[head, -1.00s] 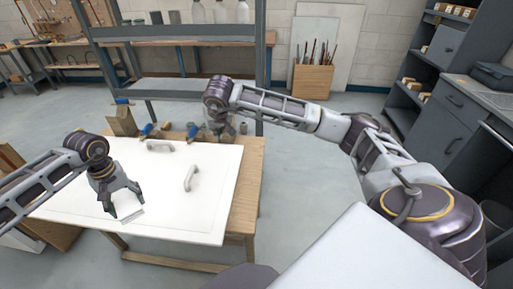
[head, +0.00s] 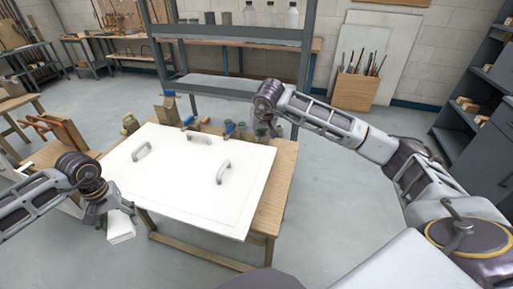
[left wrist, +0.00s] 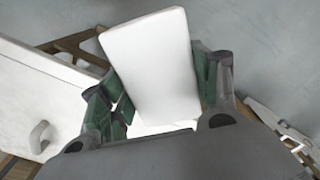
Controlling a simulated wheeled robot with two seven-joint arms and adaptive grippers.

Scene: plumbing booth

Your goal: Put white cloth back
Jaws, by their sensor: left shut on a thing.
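The white cloth (head: 121,229) is a folded, flat white block. My left gripper (head: 110,208) is shut on it and holds it off the front left side of the white panel. The left wrist view shows the cloth (left wrist: 152,65) large between the green-lined fingers (left wrist: 160,92). My right gripper (head: 266,122) is at the far right corner of the panel, away from the cloth. Its fingers are small and dark there, so its opening is unclear.
A white panel (head: 185,205) with grey handles (head: 223,172) lies on a wooden table (head: 270,205). Bottles, blue-handled tools (head: 188,121) and wooden blocks stand along its back edge. A grey metal shelf (head: 220,87) rises behind. Floor in front and right is clear.

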